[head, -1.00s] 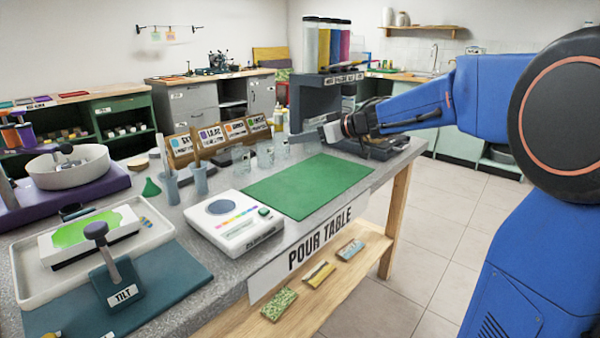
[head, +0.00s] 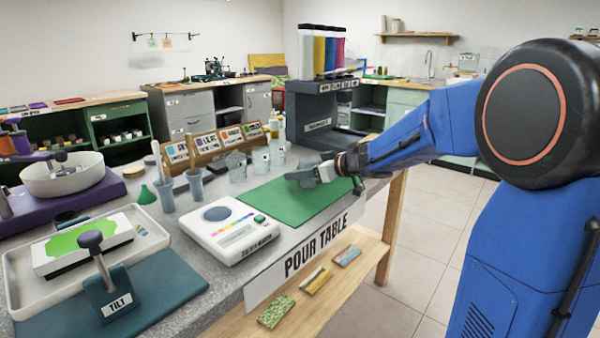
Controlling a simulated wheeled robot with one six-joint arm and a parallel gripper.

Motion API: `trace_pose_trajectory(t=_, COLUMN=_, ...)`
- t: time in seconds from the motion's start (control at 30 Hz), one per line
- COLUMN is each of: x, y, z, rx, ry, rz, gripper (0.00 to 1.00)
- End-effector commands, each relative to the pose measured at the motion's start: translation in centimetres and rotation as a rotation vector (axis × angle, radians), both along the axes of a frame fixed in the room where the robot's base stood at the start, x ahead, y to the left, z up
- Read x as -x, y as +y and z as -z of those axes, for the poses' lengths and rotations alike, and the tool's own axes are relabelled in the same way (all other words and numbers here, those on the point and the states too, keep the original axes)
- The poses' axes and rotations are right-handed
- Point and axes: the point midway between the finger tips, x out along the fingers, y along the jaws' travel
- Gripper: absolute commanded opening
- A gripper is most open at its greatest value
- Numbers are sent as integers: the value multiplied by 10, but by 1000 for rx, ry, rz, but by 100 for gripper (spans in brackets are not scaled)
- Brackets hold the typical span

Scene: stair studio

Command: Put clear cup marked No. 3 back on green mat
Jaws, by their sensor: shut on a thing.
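The green mat (head: 290,206) lies flat on the pour table, right of the white scale. My gripper (head: 318,171) is over the mat's far right part, low and close to its surface. It is shut on a small greyish, see-through thing (head: 303,177), which looks like the clear cup. The cup looks tilted, and its number cannot be read. I cannot tell whether it touches the mat. Several other clear cups (head: 237,166) stand behind the mat, in front of the labelled wooden rack.
The white scale (head: 230,229) stands left of the mat. A grey dispenser (head: 318,118) with coloured tubes stands behind. Grey-blue cups with sticks (head: 167,195) are at the left. The mat's front and left parts are clear.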

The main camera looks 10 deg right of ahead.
Motion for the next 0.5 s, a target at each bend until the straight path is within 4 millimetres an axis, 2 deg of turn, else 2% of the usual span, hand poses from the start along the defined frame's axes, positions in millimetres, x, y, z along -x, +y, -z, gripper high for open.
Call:
trace_pose_trajectory(t=0.17, x=0, y=0, z=3, rx=0, ry=0, rz=0, gripper=23)
trace_pose_trajectory(t=0.2, x=0, y=0, z=3, rx=0, ry=0, rz=0, gripper=53)
trace_pose_trajectory(t=0.27, x=0, y=0, z=3, rx=0, ry=0, rz=0, gripper=65)
trace_pose_trajectory(t=0.5, x=0, y=0, z=3, rx=0, ry=0, rz=0, gripper=65)
